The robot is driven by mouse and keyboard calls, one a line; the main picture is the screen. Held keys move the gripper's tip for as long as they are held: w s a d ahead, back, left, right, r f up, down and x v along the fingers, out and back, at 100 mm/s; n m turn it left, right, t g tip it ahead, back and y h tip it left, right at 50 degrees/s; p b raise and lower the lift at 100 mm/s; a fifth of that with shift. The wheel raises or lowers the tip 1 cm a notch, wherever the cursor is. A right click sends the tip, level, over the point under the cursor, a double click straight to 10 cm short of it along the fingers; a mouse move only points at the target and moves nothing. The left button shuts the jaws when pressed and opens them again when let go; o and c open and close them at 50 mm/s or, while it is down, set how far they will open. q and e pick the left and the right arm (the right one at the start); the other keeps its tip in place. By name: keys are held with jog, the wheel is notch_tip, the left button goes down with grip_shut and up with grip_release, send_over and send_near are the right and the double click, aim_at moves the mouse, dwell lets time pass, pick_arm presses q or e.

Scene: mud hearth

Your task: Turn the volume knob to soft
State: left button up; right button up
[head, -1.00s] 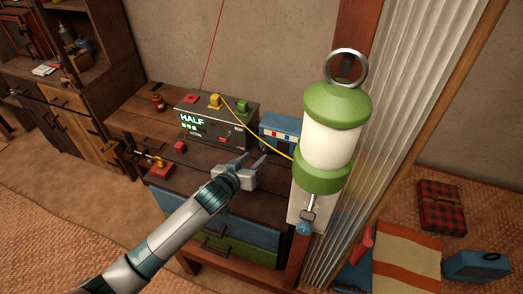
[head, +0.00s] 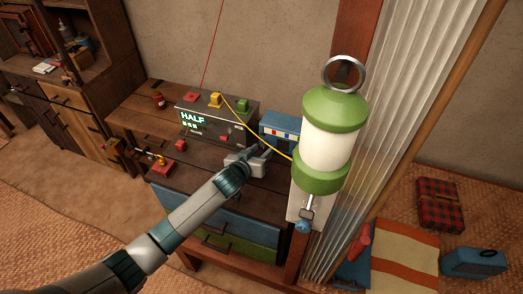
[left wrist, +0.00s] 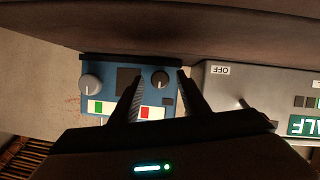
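The blue radio-like box (head: 280,125) stands at the right of the bench top, partly hidden by my gripper and the green lantern. In the left wrist view its face (left wrist: 180,104) shows a pale knob (left wrist: 90,84) at left and a dark knob (left wrist: 160,79) with a light pointer line. Which one is the volume knob I cannot tell. My left gripper (head: 266,147) is open in front of the box. In the wrist view its fingers (left wrist: 160,84) stand either side of the dark knob; contact cannot be told. My right gripper is not in view.
A grey control box (head: 215,122) reading HALF stands left of the blue box. A green and white lantern (head: 327,140) hangs close on the right. A yellow cable (head: 256,134) crosses behind my gripper.

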pick_arm(q)
grip_shut()
jog(key=shift+m+y, duration=0.3)
jog(key=shift+s+d+m+y, duration=0.15)
jog(key=shift+m+y, duration=0.15)
jog(key=shift+m, duration=0.3)
jog(key=shift+d+f+m+t+y+b, duration=0.15)
jog(key=shift+m+t+y+b, duration=0.25)
jog(key=shift+m+y, duration=0.45)
jog(key=shift+m, duration=0.65)
